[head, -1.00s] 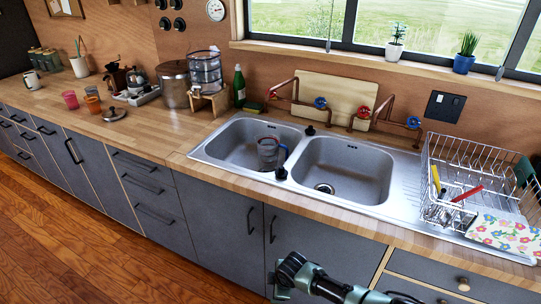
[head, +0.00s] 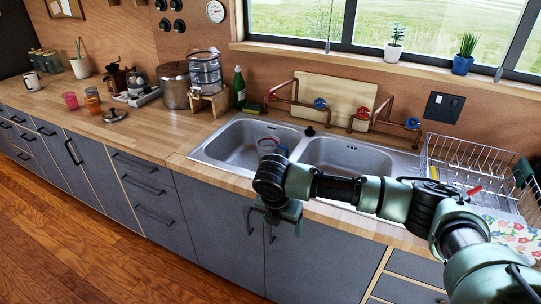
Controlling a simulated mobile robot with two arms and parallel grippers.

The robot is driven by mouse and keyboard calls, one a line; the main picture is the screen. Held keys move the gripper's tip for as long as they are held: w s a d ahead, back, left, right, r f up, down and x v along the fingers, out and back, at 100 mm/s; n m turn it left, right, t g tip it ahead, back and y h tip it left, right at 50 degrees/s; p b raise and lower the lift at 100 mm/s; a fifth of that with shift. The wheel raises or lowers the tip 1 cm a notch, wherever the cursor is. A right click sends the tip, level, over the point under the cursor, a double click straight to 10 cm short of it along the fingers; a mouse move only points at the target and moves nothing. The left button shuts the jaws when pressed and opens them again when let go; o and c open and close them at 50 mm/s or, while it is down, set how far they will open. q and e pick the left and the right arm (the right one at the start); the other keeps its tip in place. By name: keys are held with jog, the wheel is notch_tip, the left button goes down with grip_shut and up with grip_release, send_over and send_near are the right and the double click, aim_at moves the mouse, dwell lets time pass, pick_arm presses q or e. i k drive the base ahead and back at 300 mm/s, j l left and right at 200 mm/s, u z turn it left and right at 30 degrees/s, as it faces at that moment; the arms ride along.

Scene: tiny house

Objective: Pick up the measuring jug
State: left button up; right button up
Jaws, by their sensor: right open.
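The measuring jug (head: 268,144) is a clear jug in the left basin of the double sink (head: 225,150), close to the divider. Only its rim and a bit of blue at its right side show in the head view; my right arm hides the rest. My right gripper (head: 284,222) hangs pointing down in front of the grey cabinet doors, on the near side of the counter edge. It is open and looks empty, apart from the jug. My left gripper is out of view.
A wire dish rack (head: 470,165) stands right of the sink, partly behind my arm. Copper taps (head: 360,115) and a cutting board rise behind the basins. A green bottle (head: 239,88), glass dispenser and steel pot stand left.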

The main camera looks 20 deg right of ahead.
aim_at(265, 144)
jog(key=i+l, duration=0.3)
jog(key=i, duration=0.15)
jog(key=i+l, duration=0.3)
jog(key=i, duration=0.15)
jog(key=i+l, duration=0.3)
jog(key=i, duration=0.15)
